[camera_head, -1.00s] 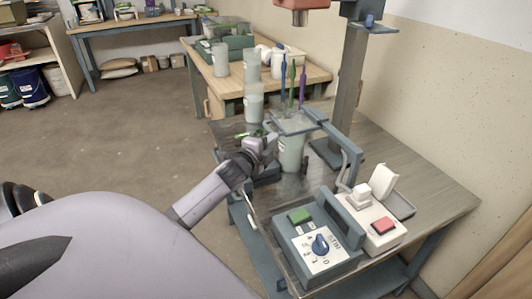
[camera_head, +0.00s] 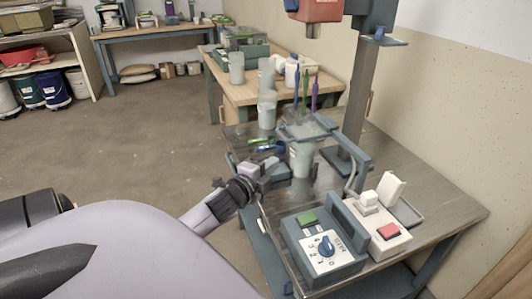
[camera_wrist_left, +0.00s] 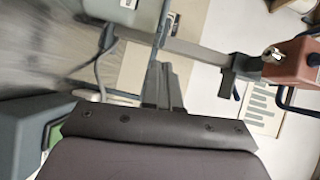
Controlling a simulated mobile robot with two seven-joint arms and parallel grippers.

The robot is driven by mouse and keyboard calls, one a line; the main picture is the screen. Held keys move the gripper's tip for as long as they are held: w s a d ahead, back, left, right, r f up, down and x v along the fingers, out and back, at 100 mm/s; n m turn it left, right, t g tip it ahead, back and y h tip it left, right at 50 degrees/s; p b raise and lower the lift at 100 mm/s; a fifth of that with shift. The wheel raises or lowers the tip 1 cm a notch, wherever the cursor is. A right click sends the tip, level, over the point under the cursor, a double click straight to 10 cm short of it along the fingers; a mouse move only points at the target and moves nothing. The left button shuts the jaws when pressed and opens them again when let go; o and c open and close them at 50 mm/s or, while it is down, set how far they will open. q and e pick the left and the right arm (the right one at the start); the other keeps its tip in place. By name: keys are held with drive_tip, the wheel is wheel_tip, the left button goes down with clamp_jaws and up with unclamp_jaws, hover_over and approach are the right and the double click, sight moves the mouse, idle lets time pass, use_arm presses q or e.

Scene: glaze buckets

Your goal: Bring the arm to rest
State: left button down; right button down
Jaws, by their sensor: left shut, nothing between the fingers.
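My left gripper (camera_head: 270,165) is at the left edge of the near workbench, left of the translucent bucket in the clamp frame (camera_head: 302,158). It is shut and empty. In the left wrist view its dark fingers (camera_wrist_left: 164,86) lie together with nothing between them, and the view is tilted. My right gripper is not in view.
A control box with a blue dial (camera_head: 325,247) and a box with a red button (camera_head: 390,232) stand at the bench front. A mixer stand column (camera_head: 360,95) rises behind the bucket. Several containers stand on a wooden table (camera_head: 242,95) behind. The floor at left is clear.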

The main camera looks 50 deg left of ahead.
use_arm(q)
drive_tip(key=shift+v, duration=1.05)
